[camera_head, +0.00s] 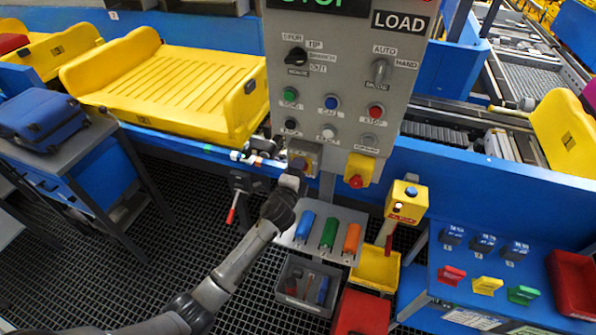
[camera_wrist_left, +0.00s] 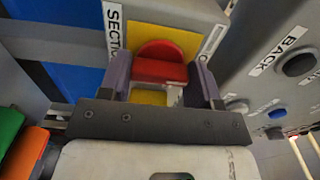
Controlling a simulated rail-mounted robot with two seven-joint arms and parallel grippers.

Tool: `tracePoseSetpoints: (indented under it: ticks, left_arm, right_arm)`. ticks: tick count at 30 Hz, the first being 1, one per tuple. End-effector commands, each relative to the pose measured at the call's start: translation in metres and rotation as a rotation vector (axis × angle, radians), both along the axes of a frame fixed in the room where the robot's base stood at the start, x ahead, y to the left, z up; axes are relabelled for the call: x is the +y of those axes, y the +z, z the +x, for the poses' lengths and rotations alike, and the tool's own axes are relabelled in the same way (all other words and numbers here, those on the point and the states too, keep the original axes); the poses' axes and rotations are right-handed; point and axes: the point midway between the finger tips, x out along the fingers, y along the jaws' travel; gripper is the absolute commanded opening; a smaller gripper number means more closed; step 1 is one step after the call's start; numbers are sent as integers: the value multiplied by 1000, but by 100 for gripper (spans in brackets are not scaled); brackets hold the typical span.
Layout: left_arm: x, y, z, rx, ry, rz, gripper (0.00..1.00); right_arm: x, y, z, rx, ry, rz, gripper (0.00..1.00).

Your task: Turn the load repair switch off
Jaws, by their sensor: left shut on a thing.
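The grey LOAD panel (camera_head: 345,85) stands upright in the head view. At its lower left edge is a small switch box, mostly hidden behind my left gripper (camera_head: 299,168). In the left wrist view a red switch knob (camera_wrist_left: 160,64) sits on a yellow plate (camera_wrist_left: 182,42) on a grey box (camera_wrist_left: 185,12). A label on the box begins "SECTI"; the rest is cut off. My left gripper (camera_wrist_left: 163,82) is shut on the red knob, one finger on each side. The knob's setting cannot be read. My right gripper is not in view.
A yellow box with a red mushroom button (camera_head: 356,181) sits right of the gripper. A shelf with blue, green and orange holders (camera_head: 329,234) and a grey bin (camera_head: 305,284) lie below. A yellow tray (camera_head: 165,85) stands on the conveyor to the left.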

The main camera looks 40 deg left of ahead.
Motion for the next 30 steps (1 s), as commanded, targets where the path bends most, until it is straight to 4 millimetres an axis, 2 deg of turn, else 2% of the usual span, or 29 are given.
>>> tracePoseSetpoints:
  ticks: [9, 10, 18, 26, 30]
  left_arm:
    - [0, 0, 0, -1, 0, -6, 34]
    - [0, 0, 0, -1, 0, -6, 58]
    - [0, 0, 0, -1, 0, -4, 83]
    - [-1, 0, -1, -1, 0, -3, 83]
    - [-5, 0, -13, -1, -1, -3, 83]
  right_arm:
    - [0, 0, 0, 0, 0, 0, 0]
    - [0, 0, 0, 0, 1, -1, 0]
    - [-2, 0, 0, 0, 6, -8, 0]
    - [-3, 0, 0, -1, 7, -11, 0]
    - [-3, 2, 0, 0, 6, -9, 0]
